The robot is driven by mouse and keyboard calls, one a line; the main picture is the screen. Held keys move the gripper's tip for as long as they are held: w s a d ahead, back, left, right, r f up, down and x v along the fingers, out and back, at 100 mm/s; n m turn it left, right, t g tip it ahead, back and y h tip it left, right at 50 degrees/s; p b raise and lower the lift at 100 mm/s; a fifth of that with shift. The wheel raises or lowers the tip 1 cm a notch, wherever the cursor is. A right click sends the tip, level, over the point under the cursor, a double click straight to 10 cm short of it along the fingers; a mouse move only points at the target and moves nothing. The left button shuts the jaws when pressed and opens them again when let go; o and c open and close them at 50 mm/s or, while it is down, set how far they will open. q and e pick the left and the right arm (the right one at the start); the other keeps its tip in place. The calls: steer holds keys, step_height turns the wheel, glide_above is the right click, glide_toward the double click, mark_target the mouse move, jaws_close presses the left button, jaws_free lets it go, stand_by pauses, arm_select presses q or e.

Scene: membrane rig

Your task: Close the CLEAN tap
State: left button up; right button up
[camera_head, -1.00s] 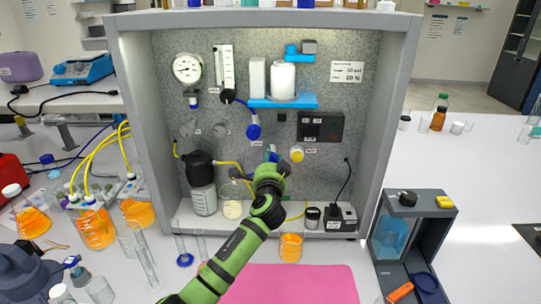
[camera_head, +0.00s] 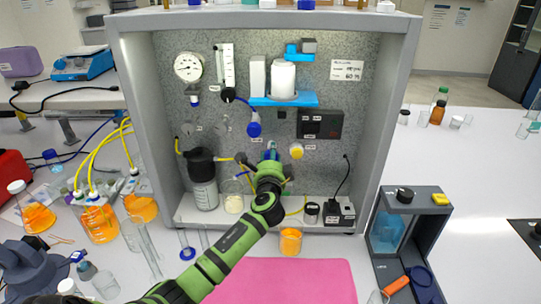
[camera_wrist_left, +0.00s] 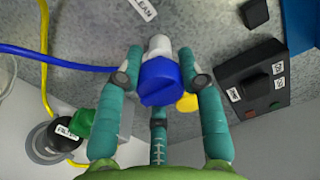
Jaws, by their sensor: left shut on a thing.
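The CLEAN tap has a blue handle (camera_head: 271,151) on a pale stem in the middle of the rig's grey panel. In the left wrist view the blue handle (camera_wrist_left: 160,82) sits between my teal fingers, below a label reading CLEAN (camera_wrist_left: 143,8). My left gripper (camera_wrist_left: 160,84) is shut on this handle, with a fingertip on each side. In the head view my left gripper (camera_head: 270,170) hides the lower part of the tap. My right gripper is not in view.
Blue and yellow tubes run near the tap. A pink mat (camera_head: 285,282) lies in front.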

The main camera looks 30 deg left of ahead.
arm_select(q)
steer(key=shift+w+r, duration=0.1)
steer(key=shift+r, duration=0.2)
steer(key=o, duration=1)
steer(key=shift+d, duration=0.1)
steer(key=shift+o, duration=0.8)
steer(key=shift+d+f, duration=0.1)
steer(key=shift+f, duration=0.1)
steer(key=shift+s+d+f, duration=0.15)
steer(key=shift+s, duration=0.25)
steer(key=v, duration=1.1)
